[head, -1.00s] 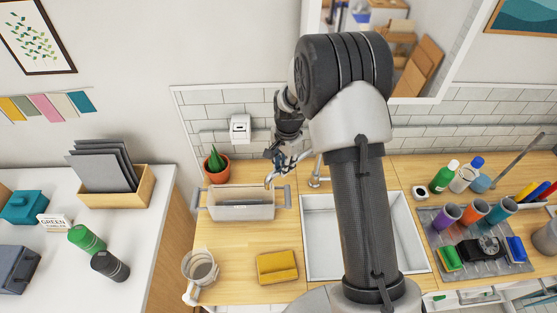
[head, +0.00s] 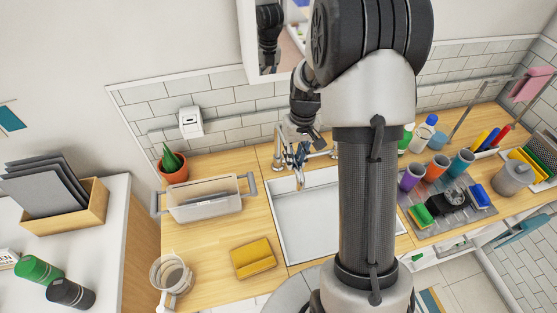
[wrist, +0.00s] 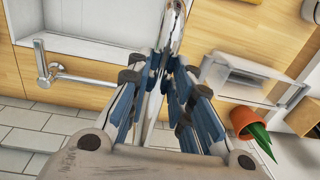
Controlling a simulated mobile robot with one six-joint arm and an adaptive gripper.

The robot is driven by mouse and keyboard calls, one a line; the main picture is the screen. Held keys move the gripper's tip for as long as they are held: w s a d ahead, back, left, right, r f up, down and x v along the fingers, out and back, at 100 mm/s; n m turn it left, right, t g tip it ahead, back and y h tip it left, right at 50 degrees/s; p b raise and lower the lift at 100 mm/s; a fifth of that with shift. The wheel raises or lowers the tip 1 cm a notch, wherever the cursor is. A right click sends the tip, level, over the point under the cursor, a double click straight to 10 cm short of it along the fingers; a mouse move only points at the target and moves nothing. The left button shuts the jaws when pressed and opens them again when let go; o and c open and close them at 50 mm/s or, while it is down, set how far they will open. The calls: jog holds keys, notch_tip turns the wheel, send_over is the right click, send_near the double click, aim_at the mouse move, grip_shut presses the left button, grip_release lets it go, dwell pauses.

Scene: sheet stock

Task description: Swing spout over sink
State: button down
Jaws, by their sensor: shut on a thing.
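The chrome spout (head: 300,180) hangs at the back left of the sink (head: 283,240), its end appearing over the basin near the left rim in the head view. My gripper (head: 297,156) is shut on the spout from behind and above. In the wrist view the spout (wrist: 177,22) runs between the blue-padded fingers (wrist: 165,75), with the white sink (wrist: 85,22) to its left. A chrome fitting (wrist: 45,65) shows at left there, probably the tap's handle. My arm hides the sink's right part in the head view.
A clear bin (head: 205,208) stands left of the sink, with a potted cactus (head: 173,168) behind it. A yellow sponge-like block (head: 253,258) and a glass jug (head: 172,275) are in front. Cups (head: 437,167) and brushes stand on a mat at right. A tiled wall is close behind.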

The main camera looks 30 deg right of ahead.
jog(key=w+d+n, duration=0.2)
jog(key=d+n, duration=0.5)
jog(key=d, duration=0.4)
jog(key=shift+g, duration=0.3)
jog(key=shift+r, duration=0.1)
jog(key=c, duration=1.4)
grip_release()
jog(key=shift+c, duration=0.2)
notch_tip(320, 180, up, 12)
jog(key=shift+w+d, duration=0.2)
jog(key=shift+d, duration=0.2)
